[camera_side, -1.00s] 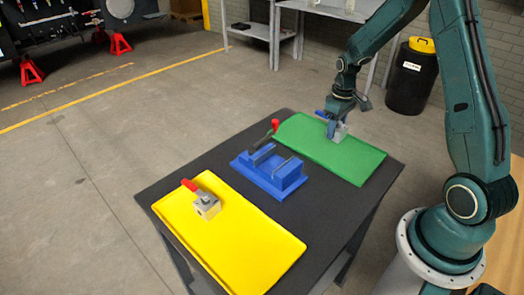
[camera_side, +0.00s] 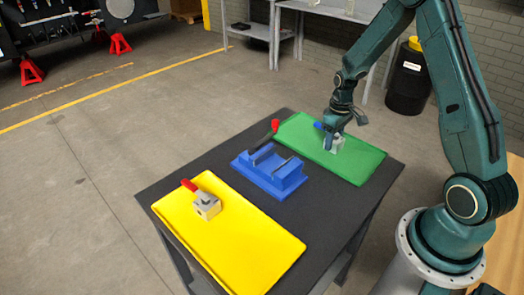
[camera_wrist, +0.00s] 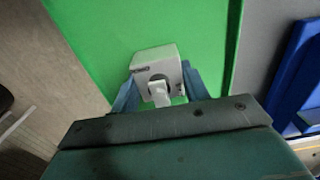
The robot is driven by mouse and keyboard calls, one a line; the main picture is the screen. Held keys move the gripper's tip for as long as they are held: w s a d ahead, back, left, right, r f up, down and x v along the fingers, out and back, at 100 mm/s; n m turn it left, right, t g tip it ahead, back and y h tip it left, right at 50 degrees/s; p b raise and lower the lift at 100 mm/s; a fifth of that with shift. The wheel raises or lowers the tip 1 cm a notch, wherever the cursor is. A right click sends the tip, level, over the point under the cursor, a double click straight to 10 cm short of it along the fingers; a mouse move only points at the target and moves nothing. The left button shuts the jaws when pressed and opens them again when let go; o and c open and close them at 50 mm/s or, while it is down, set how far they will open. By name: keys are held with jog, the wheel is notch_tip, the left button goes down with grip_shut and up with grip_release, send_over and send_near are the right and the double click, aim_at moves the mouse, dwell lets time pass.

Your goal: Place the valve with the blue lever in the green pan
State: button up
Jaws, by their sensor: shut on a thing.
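The green pan (camera_side: 360,163) lies at the back right of the dark table and also shows in the wrist view (camera_wrist: 105,40). My gripper (camera_side: 331,142) is low over the pan's middle. It is shut on the valve with the blue lever (camera_side: 339,145), whose light grey body is between the fingers in the wrist view (camera_wrist: 156,60). A bit of blue lever shows beside the gripper in the side view; most of it is hidden. I cannot tell whether the valve touches the pan floor.
A blue fixture (camera_side: 262,176) with a red-tipped handle stands left of the green pan. A yellow pan (camera_side: 255,250) at the front left holds a valve with a red lever (camera_side: 207,205). The rest of the green pan is clear.

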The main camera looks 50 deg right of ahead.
jog(key=o, duration=1.4)
jog(key=shift+o, duration=0.2)
notch_tip(320, 180, up, 12)
jog(key=shift+r, duration=0.15)
